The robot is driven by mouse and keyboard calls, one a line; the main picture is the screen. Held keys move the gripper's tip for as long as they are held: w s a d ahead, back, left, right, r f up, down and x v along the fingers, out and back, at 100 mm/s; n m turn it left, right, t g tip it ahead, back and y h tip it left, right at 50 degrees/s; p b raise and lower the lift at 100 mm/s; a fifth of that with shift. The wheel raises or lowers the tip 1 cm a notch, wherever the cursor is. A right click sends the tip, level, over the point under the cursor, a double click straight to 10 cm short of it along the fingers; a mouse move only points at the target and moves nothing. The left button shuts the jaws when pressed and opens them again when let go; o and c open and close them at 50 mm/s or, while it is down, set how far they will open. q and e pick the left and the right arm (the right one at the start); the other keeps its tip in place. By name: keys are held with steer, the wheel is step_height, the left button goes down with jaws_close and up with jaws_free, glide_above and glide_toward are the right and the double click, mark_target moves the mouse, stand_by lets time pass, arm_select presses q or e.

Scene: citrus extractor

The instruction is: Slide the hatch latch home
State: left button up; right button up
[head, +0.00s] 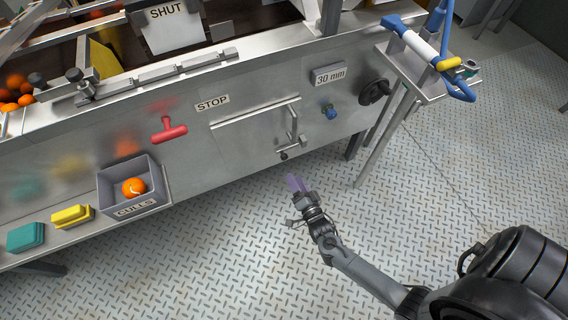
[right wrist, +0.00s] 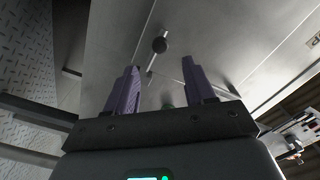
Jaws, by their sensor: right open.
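The hatch (head: 250,128) is a metal panel in the front of the steel machine, below the STOP label. My left gripper is out of view.
A red T-handle (head: 169,131) sticks out left of the hatch. A blue knob (head: 328,111) and a dark round knob (head: 374,91) are to the right. A grey culls bin (head: 118,198) holds an orange. The tread-plate floor before the hatch is clear.

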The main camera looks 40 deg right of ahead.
mark_target(284, 159)
steer(key=b+x, duration=0.4)
steer(key=x, duration=0.7)
steer(key=shift+s+b, duration=0.1)
steer(key=shift+b, duration=0.3)
steer(key=shift+c, duration=0.5)
